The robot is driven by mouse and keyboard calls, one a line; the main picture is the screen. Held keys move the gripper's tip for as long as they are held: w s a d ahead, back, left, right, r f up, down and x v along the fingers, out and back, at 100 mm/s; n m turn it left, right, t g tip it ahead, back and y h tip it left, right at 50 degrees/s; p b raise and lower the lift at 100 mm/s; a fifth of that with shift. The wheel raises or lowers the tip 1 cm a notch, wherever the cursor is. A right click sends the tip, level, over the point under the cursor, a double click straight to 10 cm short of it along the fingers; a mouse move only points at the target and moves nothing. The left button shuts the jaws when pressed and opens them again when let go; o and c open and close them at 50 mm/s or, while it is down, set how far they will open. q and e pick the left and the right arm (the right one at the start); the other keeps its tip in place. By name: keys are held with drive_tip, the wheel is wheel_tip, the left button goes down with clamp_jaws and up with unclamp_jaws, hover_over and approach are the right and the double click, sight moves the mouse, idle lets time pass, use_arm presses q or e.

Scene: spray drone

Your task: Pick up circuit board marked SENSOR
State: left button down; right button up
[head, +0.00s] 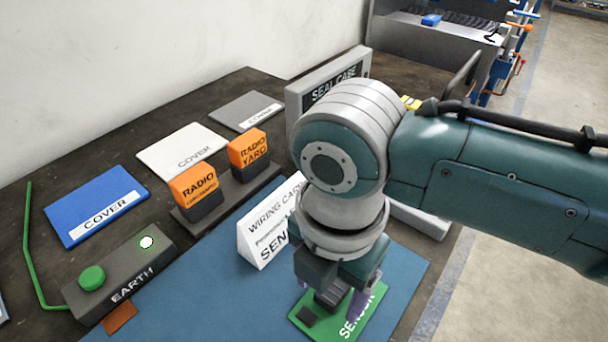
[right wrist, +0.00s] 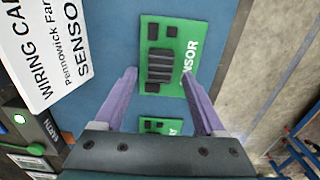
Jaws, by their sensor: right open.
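The green circuit board marked SENSOR (head: 375,312) lies on the blue mat (head: 222,292), with dark components on it. In the head view my right gripper (head: 340,293) points down over it and hides part of it. In the right wrist view the board (right wrist: 182,27) shows ahead of my right gripper (right wrist: 160,75). The two purple fingers are apart, one toward each side of the board's near end, and nothing is held. I cannot tell whether they touch it. My left gripper is not in view.
A second green board (right wrist: 152,122) lies nearer the wrist. A white WIRING CARD sign (head: 262,240) stands left of the gripper. The grey EARTH box (head: 125,272), orange RADIO blocks (head: 195,187), covers (head: 95,205) and a SEAL CASE (head: 335,85) stand around the mat.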

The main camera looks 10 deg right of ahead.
drive_tip(key=shift+f, duration=0.3)
clamp_jaws()
idle(0.4)
